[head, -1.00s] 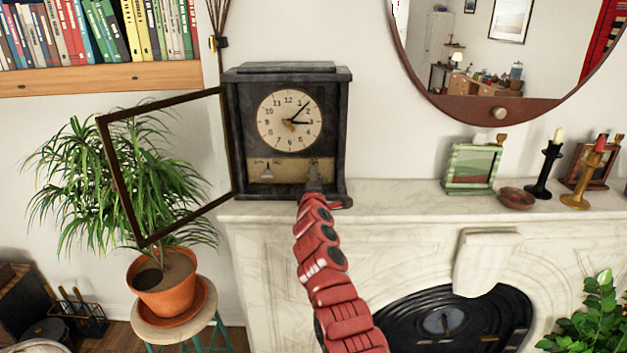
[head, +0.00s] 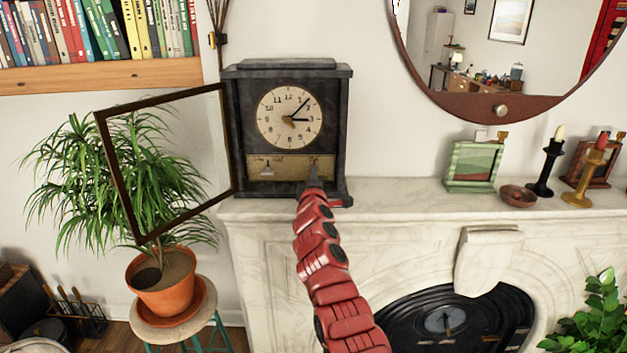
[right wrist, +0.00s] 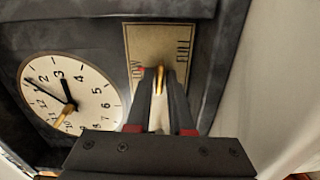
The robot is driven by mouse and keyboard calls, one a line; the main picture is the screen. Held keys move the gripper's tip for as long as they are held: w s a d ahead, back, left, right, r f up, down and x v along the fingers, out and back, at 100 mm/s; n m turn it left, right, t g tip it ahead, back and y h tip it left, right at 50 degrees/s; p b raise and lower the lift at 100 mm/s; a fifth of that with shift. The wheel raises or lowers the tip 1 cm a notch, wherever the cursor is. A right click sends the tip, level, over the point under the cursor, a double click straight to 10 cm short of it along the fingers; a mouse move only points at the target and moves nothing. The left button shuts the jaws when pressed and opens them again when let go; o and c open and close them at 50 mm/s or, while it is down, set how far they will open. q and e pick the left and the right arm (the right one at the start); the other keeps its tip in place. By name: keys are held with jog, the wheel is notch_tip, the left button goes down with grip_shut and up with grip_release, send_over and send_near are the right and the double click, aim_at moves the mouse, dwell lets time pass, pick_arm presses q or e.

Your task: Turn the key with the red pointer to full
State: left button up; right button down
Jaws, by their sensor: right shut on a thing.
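The dark mantel clock (head: 241,120) stands with its glass door (head: 119,180) swung open to the left. Below the dial is a brass panel (head: 293,169); in the right wrist view its right part (right wrist: 171,38) carries the words LOW and FULL. A gold key (right wrist: 159,82) sticks out from this part, with a small red pointer tip (right wrist: 141,70) beside LOW. My right gripper (head: 315,170) reaches the panel's right side. Its fingers, also in the right wrist view (right wrist: 160,76), are shut on the key and partly hide it. My left gripper is out of view.
A second, grey key (head: 266,168) sits at the panel's left. The marble mantel (head: 400,195) holds a green frame (head: 455,168), a brown bowl (head: 517,196) and candlesticks (head: 546,170) to the right. A potted plant (head: 165,283) stands below the open door.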

jog(key=m+b, duration=0.3)
jog(key=b, duration=0.2)
jog(key=m+b, duration=0.2)
jog(key=b, duration=0.3)
jog(key=m+b, duration=0.3)
jog(key=b, duration=0.2)
jog(key=shift+f+m, duration=0.3)
jog(key=shift+f, duration=0.1)
jog(key=shift+r+m+b, duration=0.1)
jog(key=shift+m+b, duration=0.75)
jog(key=shift+m, duration=0.05)
jog(key=shift+r+m, duration=0.1)
jog(key=shift+m, duration=0.7)
jog(key=shift+r+m+b, duration=0.1)
jog(key=shift+m+b, duration=0.2)
jog(key=shift+m, duration=0.7)
jog(key=m, duration=0.3)
jog(key=shift+m, duration=0.3)
jog(key=m, duration=0.3)
jog(key=shift+r+m, duration=0.1)
jog(key=shift+m, duration=0.2)
jog(key=m+p, duration=0.1)
jog(key=m, duration=1)
jog(key=shift+m, duration=0.3)
